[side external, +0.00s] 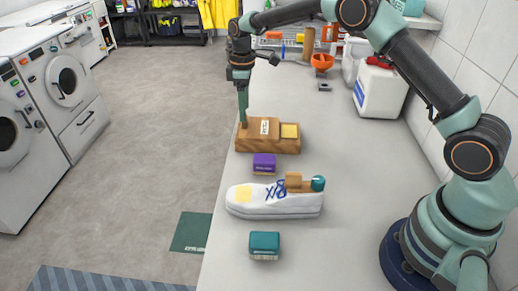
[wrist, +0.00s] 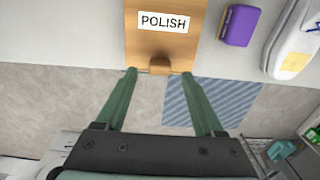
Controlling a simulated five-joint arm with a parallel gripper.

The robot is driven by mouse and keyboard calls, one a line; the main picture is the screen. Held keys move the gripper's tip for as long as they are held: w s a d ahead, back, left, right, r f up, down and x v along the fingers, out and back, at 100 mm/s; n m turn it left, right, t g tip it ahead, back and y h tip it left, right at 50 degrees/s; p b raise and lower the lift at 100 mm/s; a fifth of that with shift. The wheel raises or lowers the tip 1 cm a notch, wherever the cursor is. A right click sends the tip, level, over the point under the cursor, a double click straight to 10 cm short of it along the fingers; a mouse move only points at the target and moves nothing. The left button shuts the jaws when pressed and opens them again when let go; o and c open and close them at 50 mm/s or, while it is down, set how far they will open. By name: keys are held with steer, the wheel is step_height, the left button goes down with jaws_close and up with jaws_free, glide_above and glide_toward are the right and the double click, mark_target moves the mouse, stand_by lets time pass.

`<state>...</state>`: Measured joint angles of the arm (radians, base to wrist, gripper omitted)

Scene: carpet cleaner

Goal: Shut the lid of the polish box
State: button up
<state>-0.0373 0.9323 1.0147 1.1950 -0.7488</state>
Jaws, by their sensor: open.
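The wooden polish box (side external: 270,146) stands near the left edge of the counter. Its lid (side external: 263,128) covers the left part of the top, and a yellow patch (side external: 290,131) shows at the right end. In the wrist view the lid (wrist: 162,42) carries a "POLISH" label and a small wooden knob (wrist: 160,64) at its near edge. My gripper (wrist: 159,73) is open, one finger on each side of the knob with gaps between. In the side view my gripper (side external: 242,122) points down at the box's left end. Contact cannot be told.
A purple-topped brush (side external: 264,163), a white shoe (side external: 275,202) and a teal-topped brush (side external: 264,245) lie in front of the box. A white container (side external: 380,92) and an orange funnel (side external: 322,61) stand behind. The counter's left edge is close to my gripper.

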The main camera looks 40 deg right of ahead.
mark_target(260, 123)
steer(key=shift+f, duration=1.95)
jaws_close()
steer(key=shift+r, duration=0.1)
